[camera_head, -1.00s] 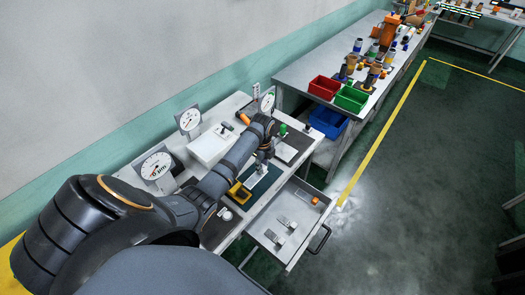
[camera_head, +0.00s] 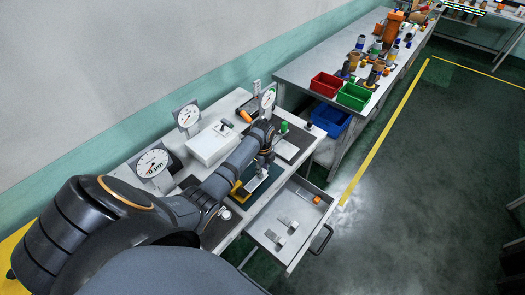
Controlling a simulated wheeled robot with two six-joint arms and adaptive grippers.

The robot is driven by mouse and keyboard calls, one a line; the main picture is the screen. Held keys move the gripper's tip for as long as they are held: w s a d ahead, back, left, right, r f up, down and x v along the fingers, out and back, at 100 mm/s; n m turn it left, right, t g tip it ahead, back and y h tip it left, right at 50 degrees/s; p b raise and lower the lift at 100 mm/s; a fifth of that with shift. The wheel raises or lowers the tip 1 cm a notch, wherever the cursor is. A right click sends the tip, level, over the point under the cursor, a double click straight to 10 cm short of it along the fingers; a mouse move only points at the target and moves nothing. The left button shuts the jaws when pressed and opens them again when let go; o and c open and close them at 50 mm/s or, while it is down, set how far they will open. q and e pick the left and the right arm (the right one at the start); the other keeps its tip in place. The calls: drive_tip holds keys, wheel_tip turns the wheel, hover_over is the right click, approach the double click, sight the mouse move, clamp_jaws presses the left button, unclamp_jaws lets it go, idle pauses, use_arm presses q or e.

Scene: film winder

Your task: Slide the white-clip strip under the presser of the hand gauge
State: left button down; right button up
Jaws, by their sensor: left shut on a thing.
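My left arm reaches from the lower left across the bench. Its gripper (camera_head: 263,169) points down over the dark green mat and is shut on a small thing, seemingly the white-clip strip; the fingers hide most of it. A pale flat piece (camera_head: 255,183) shows just below the fingers. Three dial gauges stand on the bench: a large one at the front left (camera_head: 152,163), one behind it (camera_head: 187,116) and one at the far end (camera_head: 268,97). I cannot tell which is the hand gauge, and its presser is not clear. My right gripper is not in view.
An open drawer (camera_head: 293,247) with small metal pieces and an orange piece juts from the bench front. A white box (camera_head: 211,144) stands behind my arm. Red (camera_head: 326,84), green (camera_head: 353,96) and blue bins are farther off.

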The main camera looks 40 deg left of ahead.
sight(256, 181)
use_arm(q)
drive_tip(key=shift+f, duration=0.35)
drive_tip(key=shift+r+p, duration=0.1)
drive_tip(key=shift+p, duration=0.2)
idle(0.6)
drive_tip(key=shift+s, duration=0.1)
idle(0.5)
drive_tip(key=shift+s+a+p, duration=0.1)
drive_tip(key=shift+s+p, duration=1)
drive_tip(key=shift+p, duration=0.25)
drive_tip(key=shift+s, duration=0.2)
idle(0.6)
drive_tip(key=shift+s+a+p, duration=0.1)
drive_tip(key=shift+s+p, duration=0.35)
drive_tip(key=shift+s, duration=0.3)
